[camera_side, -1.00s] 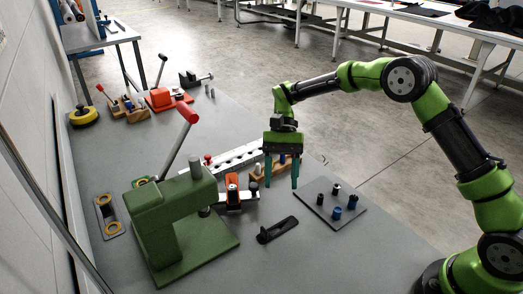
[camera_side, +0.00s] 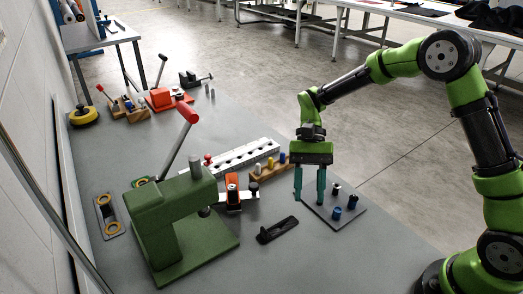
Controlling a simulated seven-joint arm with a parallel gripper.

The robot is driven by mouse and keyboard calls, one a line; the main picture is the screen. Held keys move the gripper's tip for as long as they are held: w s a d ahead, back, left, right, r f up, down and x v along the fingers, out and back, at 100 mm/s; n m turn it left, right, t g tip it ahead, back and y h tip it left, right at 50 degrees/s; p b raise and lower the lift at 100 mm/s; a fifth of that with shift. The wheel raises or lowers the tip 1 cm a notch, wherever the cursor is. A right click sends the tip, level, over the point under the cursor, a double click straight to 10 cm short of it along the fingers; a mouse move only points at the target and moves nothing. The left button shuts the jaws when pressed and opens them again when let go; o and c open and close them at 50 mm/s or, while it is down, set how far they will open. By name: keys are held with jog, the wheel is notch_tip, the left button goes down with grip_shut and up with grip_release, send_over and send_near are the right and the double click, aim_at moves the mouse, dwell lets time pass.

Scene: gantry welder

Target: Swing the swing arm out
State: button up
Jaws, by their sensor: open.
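My gripper (camera_side: 310,188) is open and empty, its two teal fingers pointing down at the left edge of the dark peg plate. No part is plainly recognisable as the swing arm. One candidate is a small fixture with an orange block (camera_side: 232,184) and a pale bar, standing on the bench left of my gripper and apart from it. A dark flat lever-like piece (camera_side: 278,230) lies on the bench below and left of my gripper. The green press (camera_side: 168,220) stands further left, its red-knobbed lever (camera_side: 188,114) slanting up to the right.
A dark plate (camera_side: 340,212) with several short pegs lies beside my gripper. A wooden block with coloured pegs (camera_side: 268,173) and a white perforated rail (camera_side: 240,156) lie behind. A red fixture (camera_side: 166,98) and yellow disc (camera_side: 84,116) are further back. The front bench is clear.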

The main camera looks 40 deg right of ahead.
jog(key=a, duration=0.1)
jog(key=a+n+h, duration=0.1)
jog(key=s+a+n, duration=0.1)
jog(key=a, duration=0.1)
jog(key=shift+a+r+h, duration=0.1)
jog(key=shift+r+h, duration=0.15)
jog(key=shift+h, duration=0.05)
jog(key=c, duration=0.5)
jog(key=a+n+h, duration=0.1)
jog(key=n, duration=0.1)
jog(key=a+n+h, duration=0.1)
jog(key=n, duration=0.1)
jog(key=shift+w+n, duration=0.1)
jog(key=shift+n, duration=0.2)
grip_shut()
jog(key=w+a+r+n+t+h, duration=0.25)
jog(key=w+n+t, duration=0.25)
jog(key=n, duration=0.8)
jog(key=w+a+r+n+t+h, duration=0.25)
jog(key=w+n+t, duration=0.2)
jog(key=n, duration=0.95)
jog(key=shift+h, duration=0.4)
jog(key=x, duration=1)
jog(key=shift+w+a+f, duration=0.15)
jog(key=shift+w+a, duration=0.05)
jog(key=shift+w, duration=0.05)
